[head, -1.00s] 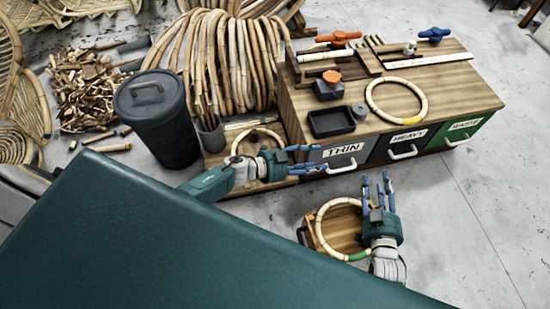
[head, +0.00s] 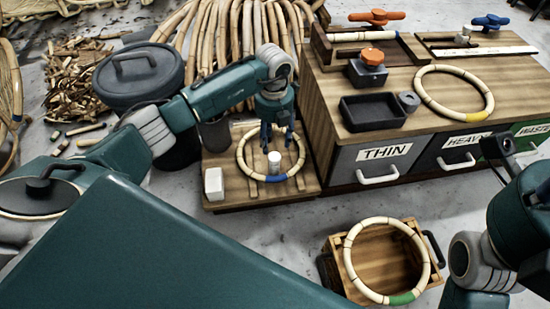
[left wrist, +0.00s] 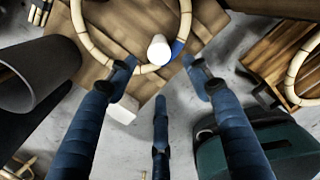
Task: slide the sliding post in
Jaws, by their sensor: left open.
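A short white post (head: 274,162), which I take to be the sliding post, stands on a low wooden board (head: 218,158). It is just inside the front of a rattan ring with a blue band (head: 242,165). My left gripper (head: 277,138) points down above the board, right over the post. In the left wrist view the post (left wrist: 159,49) shows between and beyond the spread fingers (left wrist: 160,66), which hold nothing. I cannot tell how far the fingertips are from it. My right arm is at the lower right; its fingers are out of view.
A white block (head: 214,184) sits at the board's front left corner. A grey cup (head: 215,133) and a lidded bin (head: 140,75) stand to the left. The drawer cabinet (head: 340,120) rises at right. A crate (head: 385,255) with a green-banded ring is in front.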

